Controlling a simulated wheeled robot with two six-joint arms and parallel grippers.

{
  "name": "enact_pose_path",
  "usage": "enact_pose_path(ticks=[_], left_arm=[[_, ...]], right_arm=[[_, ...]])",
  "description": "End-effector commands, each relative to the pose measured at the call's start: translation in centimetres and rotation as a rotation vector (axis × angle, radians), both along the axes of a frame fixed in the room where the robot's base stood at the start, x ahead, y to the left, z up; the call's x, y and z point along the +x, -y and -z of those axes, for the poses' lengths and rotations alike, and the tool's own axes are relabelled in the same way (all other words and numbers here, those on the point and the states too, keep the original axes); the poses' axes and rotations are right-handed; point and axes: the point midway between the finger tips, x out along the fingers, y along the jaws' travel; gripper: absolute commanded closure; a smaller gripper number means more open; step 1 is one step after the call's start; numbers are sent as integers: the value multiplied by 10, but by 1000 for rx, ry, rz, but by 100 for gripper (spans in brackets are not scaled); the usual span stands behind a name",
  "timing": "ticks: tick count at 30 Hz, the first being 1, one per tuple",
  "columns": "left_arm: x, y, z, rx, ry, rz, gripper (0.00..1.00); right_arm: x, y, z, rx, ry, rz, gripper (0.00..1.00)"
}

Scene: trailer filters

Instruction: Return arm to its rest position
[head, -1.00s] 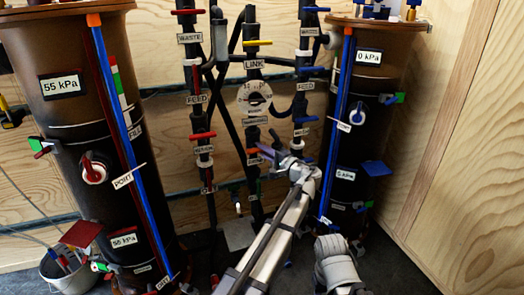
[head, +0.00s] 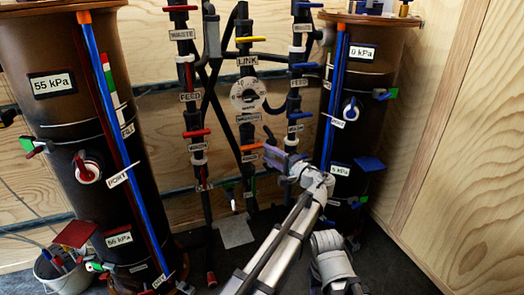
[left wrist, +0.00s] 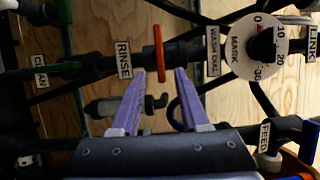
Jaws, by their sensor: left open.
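My left gripper (head: 268,152) is in front of the valve pipes, its purple fingers apart with nothing between them. In the left wrist view its fingertips (left wrist: 160,72) are just short of an orange valve handle (left wrist: 159,53) by the RINSE label (left wrist: 124,60). The fingers look apart from the handle, but depth is hard to judge. The orange handle also shows in the head view (head: 251,147), left of the fingers. My left arm reaches up from the bottom of the head view. My right gripper is not in view.
A dark filter column reading 55 kPa (head: 100,150) stands left, and another reading 0 kPa (head: 372,75) stands right, close beside my left wrist. A round dial (head: 247,95) sits on the middle pipe. A bucket of tools (head: 62,274) is at lower left. Plywood walls enclose the space.

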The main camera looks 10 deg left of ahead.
Motion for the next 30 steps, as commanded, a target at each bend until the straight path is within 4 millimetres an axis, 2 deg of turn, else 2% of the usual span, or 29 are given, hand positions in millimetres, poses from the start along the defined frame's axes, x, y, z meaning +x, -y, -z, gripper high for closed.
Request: enact_pose_path(ticks=[7, 14, 17, 20, 24, 27, 30], left_arm=[[-7, 10, 0, 0, 0, 0, 55], [-7, 10, 0, -1, -1, -1, 55], [-14, 1, 8, -36, -12, -13, 55], [-35, -23, 34, -149, -48, -55, 55], [-86, -61, 93, -426, -131, -149, 55], [-128, -72, 135, -645, -191, -218, 55], [-167, -72, 169, -855, -244, -280, 55]], right_arm=[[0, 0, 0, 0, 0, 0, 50], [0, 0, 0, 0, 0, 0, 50], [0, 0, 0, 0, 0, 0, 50], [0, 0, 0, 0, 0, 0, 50], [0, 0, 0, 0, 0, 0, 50], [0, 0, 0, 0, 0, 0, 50], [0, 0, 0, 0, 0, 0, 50]])
